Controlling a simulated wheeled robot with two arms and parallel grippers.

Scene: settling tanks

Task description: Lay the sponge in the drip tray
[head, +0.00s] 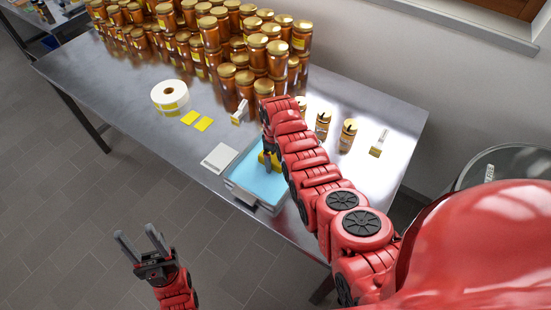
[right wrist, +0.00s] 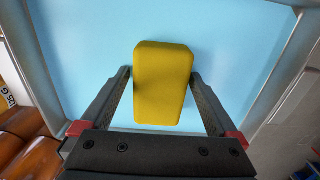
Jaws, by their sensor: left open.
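The yellow sponge (head: 266,161) is over the light-blue floor of the drip tray (head: 258,184), which sits at the table's front edge. In the right wrist view the sponge (right wrist: 163,85) is between the two fingers of my right gripper (right wrist: 162,72), which is shut on its sides. Blue tray floor (right wrist: 80,50) surrounds it there. I cannot tell whether the sponge touches the floor. In the head view my right arm partly covers the sponge and tray. My left gripper (head: 142,243) is open and empty, out in front of the table over the floor.
Many amber jars with gold lids (head: 256,50) crowd the back of the metal table (head: 130,100). A label roll (head: 169,95), yellow labels (head: 203,124) and a white pad (head: 220,157) lie left of the tray. Small jars (head: 348,134) stand right of my right arm.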

